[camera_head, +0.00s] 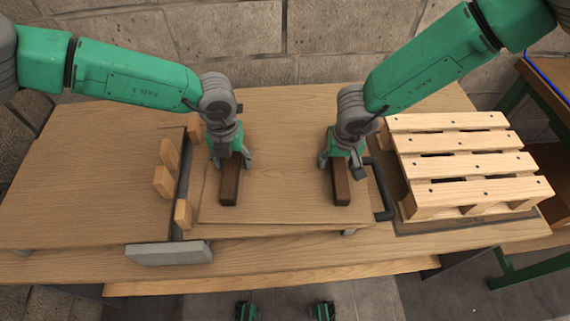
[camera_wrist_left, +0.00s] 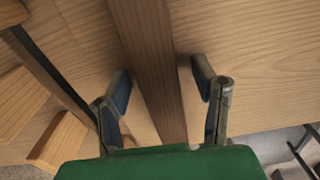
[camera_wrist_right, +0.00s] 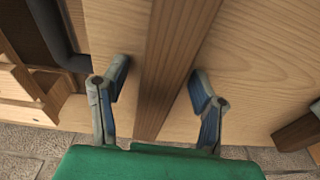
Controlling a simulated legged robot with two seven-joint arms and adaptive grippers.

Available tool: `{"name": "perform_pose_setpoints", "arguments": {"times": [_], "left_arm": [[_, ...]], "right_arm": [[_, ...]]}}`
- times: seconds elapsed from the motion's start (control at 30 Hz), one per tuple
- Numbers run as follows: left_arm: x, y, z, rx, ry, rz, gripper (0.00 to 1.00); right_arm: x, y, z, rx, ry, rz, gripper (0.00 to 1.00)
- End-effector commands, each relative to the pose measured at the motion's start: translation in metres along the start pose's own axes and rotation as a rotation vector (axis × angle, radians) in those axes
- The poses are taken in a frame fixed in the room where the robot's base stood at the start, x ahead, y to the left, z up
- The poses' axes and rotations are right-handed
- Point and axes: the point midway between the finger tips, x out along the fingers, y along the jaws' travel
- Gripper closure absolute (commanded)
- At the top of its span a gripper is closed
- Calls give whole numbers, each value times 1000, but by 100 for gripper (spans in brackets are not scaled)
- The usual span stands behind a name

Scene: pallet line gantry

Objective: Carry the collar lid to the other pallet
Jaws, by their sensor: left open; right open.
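The collar lid (camera_head: 285,185) is a flat wooden panel lying in the middle of the bench, with two dark wooden bars on top. My left gripper (camera_head: 230,165) is open, its fingers on either side of the left bar (camera_head: 230,188); the left wrist view shows this bar (camera_wrist_left: 150,60) between the spread fingers. My right gripper (camera_head: 341,165) is open around the right bar (camera_head: 341,188), which also runs between the fingers in the right wrist view (camera_wrist_right: 175,65). Whether any finger touches a bar I cannot tell. A slatted pallet (camera_head: 460,155) stands at the right.
A dark bent handle or rail (camera_head: 383,195) stands between lid and pallet. Left of the lid are several upright wooden blocks (camera_head: 163,182), a grey block (camera_head: 168,253) and a wide wooden panel (camera_head: 80,190). A stone wall (camera_head: 240,50) is behind. The pallet's top is clear.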

Motion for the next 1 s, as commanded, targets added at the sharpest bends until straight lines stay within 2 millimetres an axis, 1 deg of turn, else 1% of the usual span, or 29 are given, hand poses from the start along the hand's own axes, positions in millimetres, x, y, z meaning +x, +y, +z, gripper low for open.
{"name": "perform_pose_setpoints", "arguments": {"times": [0.07, 0.1, 0.17, 0.2, 0.23, 0.67, 0.87, 1.0], "left_arm": [[0, 0, 0, 0, 0, 0, 47], [0, 0, 0, 0, 0, 0, 54], [0, 0, 0, 0, 0, 0, 75], [0, 0, 0, 0, 0, 0, 89], [0, 0, 0, 0, 0, 0, 99], [-4, 0, 0, -1, 0, 0, 100], [-18, 0, 0, -1, -1, 0, 100], [-33, 0, 0, -1, -1, 0, 100]], "right_arm": [[0, 0, 0, 0, 0, 0, 47], [0, 0, 0, 0, 0, 0, 54], [0, 0, 0, 0, 0, 0, 75], [0, 0, 0, 0, 0, 0, 89], [0, 0, 0, 0, 0, 0, 99], [-4, 0, -1, 0, 1, 0, 100], [-18, 0, -3, 0, 1, 0, 100], [-32, 0, -5, 0, 1, 0, 100]]}}
